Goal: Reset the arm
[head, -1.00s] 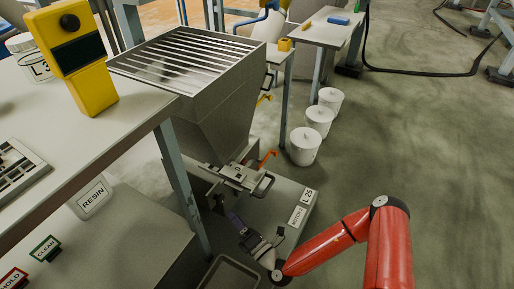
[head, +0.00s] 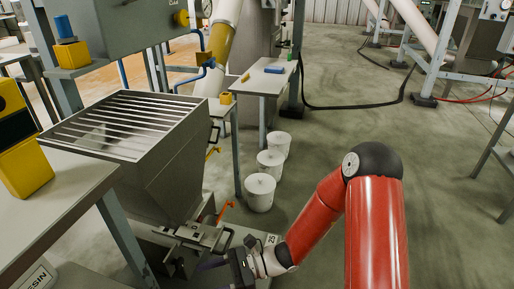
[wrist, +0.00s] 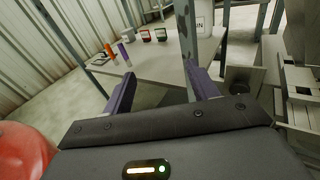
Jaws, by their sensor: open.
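My red arm reaches in from the lower right of the head view. My gripper (head: 212,264) is low beside the outlet of the grey hopper (head: 165,185), partly cut off by the bottom of the picture. In the wrist view my gripper (wrist: 160,90) shows two dark purple fingers spread apart with nothing between them. Past the fingers stands a grey table (wrist: 155,60) with small items on it. I cannot tell from the head view whether the fingers touch anything.
A table with a yellow device (head: 22,150) stands at the left. Several white buckets (head: 260,192) stand on the floor behind my arm. A small bench (head: 262,82) is further back. Open concrete floor (head: 440,170) lies to the right.

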